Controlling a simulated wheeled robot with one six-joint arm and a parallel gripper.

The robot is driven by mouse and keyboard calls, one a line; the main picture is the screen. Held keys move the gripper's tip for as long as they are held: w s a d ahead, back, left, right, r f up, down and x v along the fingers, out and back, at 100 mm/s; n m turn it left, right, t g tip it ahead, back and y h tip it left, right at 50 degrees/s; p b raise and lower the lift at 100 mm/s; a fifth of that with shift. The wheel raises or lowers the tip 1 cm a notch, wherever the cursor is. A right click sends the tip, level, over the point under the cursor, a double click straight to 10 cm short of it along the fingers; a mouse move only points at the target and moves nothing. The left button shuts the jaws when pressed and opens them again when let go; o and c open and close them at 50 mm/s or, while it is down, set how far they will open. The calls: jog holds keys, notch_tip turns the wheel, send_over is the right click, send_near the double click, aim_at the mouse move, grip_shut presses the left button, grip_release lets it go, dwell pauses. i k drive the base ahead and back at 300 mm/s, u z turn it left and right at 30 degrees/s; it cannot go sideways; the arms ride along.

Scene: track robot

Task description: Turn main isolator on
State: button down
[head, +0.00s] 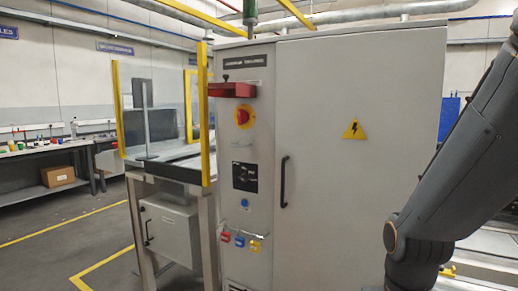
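A tall grey electrical cabinet (355,200) fills the middle of the head view. The handle's exact angle is too small to tell. A red bracket or cover (231,90) juts out just above it and is apart from the handle. My arm shows at the right edge, well right of the isolator. My gripper is outside the picture.
Below the isolator are a black panel (245,177), a blue button (245,203) and several hanging coloured padlocks (239,241). The cabinet door has a black handle (284,182). A yellow-posted guarded station (165,150) stands left. Open floor shows at lower left.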

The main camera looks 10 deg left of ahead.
aim_at(243, 117)
jog(key=k, duration=0.65)
jog(key=u, duration=0.55)
jog(key=i, duration=0.5)
jog(key=u, duration=0.45)
jog(key=i, duration=1.1)
jog(key=z, duration=0.55)
